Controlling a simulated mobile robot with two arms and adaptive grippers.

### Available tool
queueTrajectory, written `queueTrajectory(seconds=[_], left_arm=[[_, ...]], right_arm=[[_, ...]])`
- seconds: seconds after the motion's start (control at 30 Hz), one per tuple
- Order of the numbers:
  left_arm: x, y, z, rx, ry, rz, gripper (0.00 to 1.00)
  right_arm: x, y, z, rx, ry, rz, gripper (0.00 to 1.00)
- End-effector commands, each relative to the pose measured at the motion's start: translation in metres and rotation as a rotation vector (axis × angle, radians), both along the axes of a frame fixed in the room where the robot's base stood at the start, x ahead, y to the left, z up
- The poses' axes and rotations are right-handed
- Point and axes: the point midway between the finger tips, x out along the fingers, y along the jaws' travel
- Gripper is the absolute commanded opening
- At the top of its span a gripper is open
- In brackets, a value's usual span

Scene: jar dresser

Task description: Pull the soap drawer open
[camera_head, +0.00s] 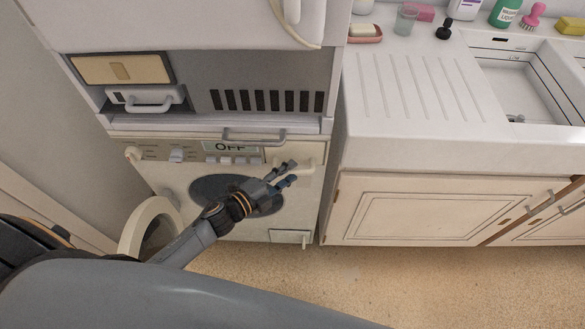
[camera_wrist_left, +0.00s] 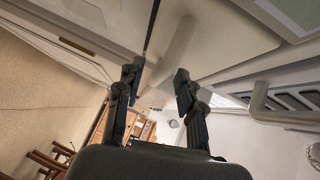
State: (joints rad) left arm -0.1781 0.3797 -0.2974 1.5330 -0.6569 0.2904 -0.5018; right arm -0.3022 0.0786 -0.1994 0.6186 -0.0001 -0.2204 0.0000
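The soap drawer (camera_head: 290,152) is the pale front at the right end of the washing machine's control panel, beside the display that reads OFF. It appears shut, with a pale handle (camera_head: 309,168) near its right end. My left gripper (camera_head: 291,172) is just left of this handle, its fingers pointing right. In the left wrist view the two dark fingers (camera_wrist_left: 157,76) are spread. A pale bar (camera_wrist_left: 176,50), apparently the handle, shows ahead between the fingertips. I cannot tell whether they touch it. My right gripper is in neither view.
A metal bar handle (camera_head: 254,136) sticks out just above the control panel. The washing machine's round door (camera_head: 150,228) stands open at left. A cupboard (camera_head: 425,212) and sink unit (camera_head: 425,90) stand right. Floor (camera_head: 400,275) in front is clear.

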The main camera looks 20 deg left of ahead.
Motion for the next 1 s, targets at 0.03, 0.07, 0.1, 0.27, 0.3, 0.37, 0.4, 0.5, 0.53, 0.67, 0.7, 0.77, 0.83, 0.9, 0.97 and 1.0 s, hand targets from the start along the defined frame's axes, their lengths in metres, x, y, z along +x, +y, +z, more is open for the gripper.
queueTrajectory(seconds=[0.03, 0.07, 0.1, 0.27, 0.3, 0.37, 0.4, 0.5, 0.53, 0.67, 0.7, 0.77, 0.83, 0.9, 0.97, 1.0], left_arm=[[0.006, -0.003, -0.001, -0.001, 0.001, 0.001, 0.37], [0.009, -0.005, -0.001, -0.001, 0.0, 0.001, 0.37], [0.012, -0.007, -0.002, -0.002, 0.0, 0.001, 0.37], [0.017, -0.01, -0.003, -0.001, 0.001, 0.001, 0.37], [0.018, -0.01, -0.003, -0.001, 0.001, 0.001, 0.37], [0.018, -0.01, -0.003, -0.001, 0.001, 0.001, 0.37], [0.018, -0.01, -0.003, 0.0, 0.001, 0.001, 0.37], [0.018, -0.01, -0.003, 0.0, 0.001, 0.001, 0.37], [0.018, -0.01, -0.003, 0.0, 0.001, 0.001, 0.31], [0.017, -0.01, -0.003, -0.001, 0.001, 0.001, 0.05], [0.017, -0.01, -0.003, -0.001, 0.001, 0.001, 0.0], [0.017, -0.01, -0.003, 0.0, 0.001, 0.001, 0.0], [0.017, -0.01, -0.003, 0.0, 0.001, 0.001, 0.0], [0.017, -0.01, -0.003, 0.0, 0.001, 0.001, 0.0], [0.017, -0.01, -0.004, 0.0, 0.001, 0.001, 0.0], [0.017, -0.01, -0.003, -0.001, 0.002, 0.001, 0.0]], right_arm=[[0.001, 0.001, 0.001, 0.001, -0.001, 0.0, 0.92], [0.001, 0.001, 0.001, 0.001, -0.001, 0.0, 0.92], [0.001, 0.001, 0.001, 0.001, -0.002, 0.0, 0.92], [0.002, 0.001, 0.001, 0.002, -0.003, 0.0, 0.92], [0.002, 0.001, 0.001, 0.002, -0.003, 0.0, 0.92], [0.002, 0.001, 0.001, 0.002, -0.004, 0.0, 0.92], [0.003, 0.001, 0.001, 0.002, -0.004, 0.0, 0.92], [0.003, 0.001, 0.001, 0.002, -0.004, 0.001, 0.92], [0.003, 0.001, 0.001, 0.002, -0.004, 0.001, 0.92], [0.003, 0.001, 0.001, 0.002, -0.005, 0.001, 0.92], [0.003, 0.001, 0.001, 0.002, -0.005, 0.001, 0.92], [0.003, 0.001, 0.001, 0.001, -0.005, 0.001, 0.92], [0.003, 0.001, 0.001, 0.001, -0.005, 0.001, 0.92], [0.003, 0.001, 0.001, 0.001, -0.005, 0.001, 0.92], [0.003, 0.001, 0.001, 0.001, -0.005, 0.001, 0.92], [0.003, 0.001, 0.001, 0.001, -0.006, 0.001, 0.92]])
